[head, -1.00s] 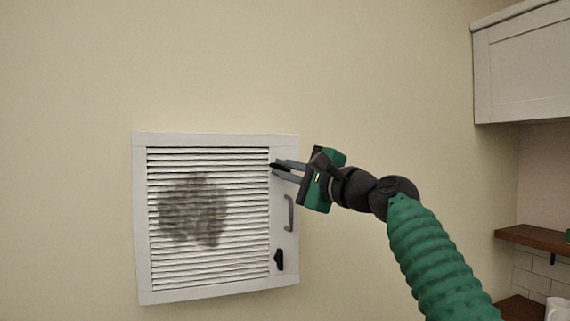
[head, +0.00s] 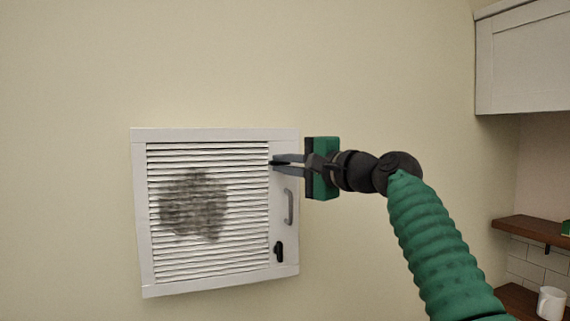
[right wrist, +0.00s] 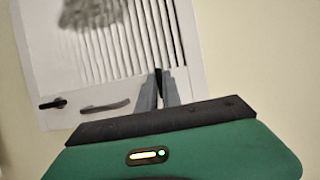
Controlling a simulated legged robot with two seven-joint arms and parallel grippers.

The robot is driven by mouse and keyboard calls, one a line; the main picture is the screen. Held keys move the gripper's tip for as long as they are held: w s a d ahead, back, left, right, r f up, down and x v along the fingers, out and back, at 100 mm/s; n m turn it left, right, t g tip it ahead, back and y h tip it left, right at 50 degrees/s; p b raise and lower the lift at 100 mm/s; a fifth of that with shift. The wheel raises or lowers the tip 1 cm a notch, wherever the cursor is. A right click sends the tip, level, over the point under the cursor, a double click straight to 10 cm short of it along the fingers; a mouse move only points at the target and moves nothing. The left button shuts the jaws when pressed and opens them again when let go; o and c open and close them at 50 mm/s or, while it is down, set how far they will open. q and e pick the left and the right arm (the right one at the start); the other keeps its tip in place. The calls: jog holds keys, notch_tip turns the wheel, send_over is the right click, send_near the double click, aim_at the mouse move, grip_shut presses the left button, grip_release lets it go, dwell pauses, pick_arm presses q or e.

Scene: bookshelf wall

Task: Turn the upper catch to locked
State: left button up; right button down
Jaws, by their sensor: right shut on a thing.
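A white louvred vent panel (head: 215,134) is set in the wall, with a grey handle (head: 289,206) on its right side. The upper catch (head: 271,162), small and black, is at the panel's upper right and mostly hidden by my fingers. My right gripper (head: 277,161) reaches it from the right and is shut on it. In the right wrist view the black catch (right wrist: 158,78) shows between the fingertips; its exact angle is hard to tell. The lower catch (head: 279,252) is black and stands roughly upright below the handle. My left gripper is not in view.
A dark grey smudge (head: 193,205) covers part of the louvres. A white wall cabinet (head: 525,65) hangs at the upper right. Below it are brown shelves (head: 530,229) and a white mug (head: 551,302). The wall around the panel is bare.

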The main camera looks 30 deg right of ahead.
jog(key=shift+f, duration=0.25)
jog(key=c, duration=1.7)
grip_release()
jog(key=shift+w, duration=0.1)
jog(key=shift+o, duration=0.9)
jog(key=shift+w+d, duration=0.1)
jog(key=shift+w, duration=0.05)
jog(key=shift+r, duration=0.1)
jog(key=s+d+b, duration=0.3)
jog(key=s+b, duration=0.3)
jog(key=s, duration=1)
jog(key=shift+s+b, duration=0.25)
jog(key=shift+b, duration=0.15)
jog(key=shift+a, duration=0.1)
